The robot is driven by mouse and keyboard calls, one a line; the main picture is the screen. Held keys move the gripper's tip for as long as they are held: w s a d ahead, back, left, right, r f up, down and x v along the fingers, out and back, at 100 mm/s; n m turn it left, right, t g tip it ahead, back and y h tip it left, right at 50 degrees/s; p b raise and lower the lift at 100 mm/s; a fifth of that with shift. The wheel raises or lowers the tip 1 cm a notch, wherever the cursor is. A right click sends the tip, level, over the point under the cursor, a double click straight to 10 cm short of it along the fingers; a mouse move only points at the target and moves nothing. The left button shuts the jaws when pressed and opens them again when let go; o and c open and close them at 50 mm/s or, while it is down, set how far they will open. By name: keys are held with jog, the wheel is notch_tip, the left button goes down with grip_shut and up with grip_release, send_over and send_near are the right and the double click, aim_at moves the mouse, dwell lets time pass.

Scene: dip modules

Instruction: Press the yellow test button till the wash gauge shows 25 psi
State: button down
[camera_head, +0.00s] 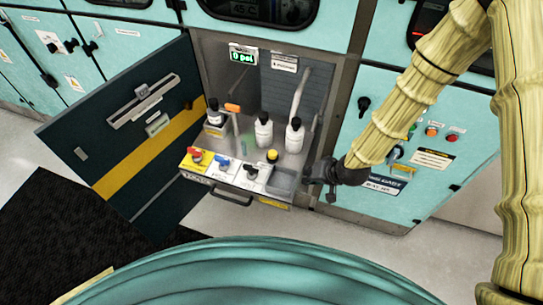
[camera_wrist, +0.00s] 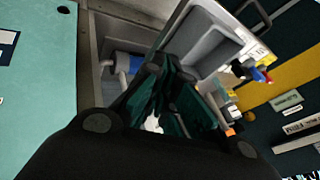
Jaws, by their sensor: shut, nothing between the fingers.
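A small yellow-topped button (camera_head: 272,155) stands on the pull-out shelf of the open cabinet, behind the grey basin. The wash gauge (camera_head: 242,57) is a green-lit display high in the cabinet and reads 0 psi. My gripper (camera_head: 313,173) is shut and empty just right of the basin and the button, apart from the button. In the wrist view my dark gripper fingers (camera_wrist: 165,82) reach toward the shelf beside the basin.
The shelf holds red (camera_head: 196,156), blue (camera_head: 221,163) and black (camera_head: 252,172) knobs at its front and a grey basin (camera_head: 285,178). White bottles (camera_head: 263,130) stand behind. The open dark door (camera_head: 125,130) is at left; a teal control panel (camera_head: 430,180) is at right.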

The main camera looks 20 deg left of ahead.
jog(key=w+a+r+n+y+b, duration=0.1)
jog(key=w+a+r, duration=0.3)
jog(key=a, duration=0.3)
jog(key=w+a+r+n+y+b, duration=0.1)
jog(key=w+a+r, duration=0.4)
jog(key=a, duration=0.2)
jog(key=shift+a+r+t+b, duration=0.3)
jog(key=shift+r, duration=0.1)
jog(key=shift+w+f, duration=0.1)
jog(key=b, duration=0.5)
send_over(275, 151)
notch_tip(275, 151, down, 7)
jog(key=shift+r, duration=0.1)
jog(key=shift+a+f+b, duration=0.1)
jog(key=shift+f+b, duration=0.4)
jog(key=shift+f, duration=0.4)
jog(key=shift+f+b, duration=0.35)
jog(key=shift+f, duration=0.7)
dwell(0.7)
jog(key=shift+r, duration=0.15)
jog(key=shift+r+p, duration=0.8)
jog(key=shift+r, duration=0.1)
jog(key=shift+r, duration=0.1)
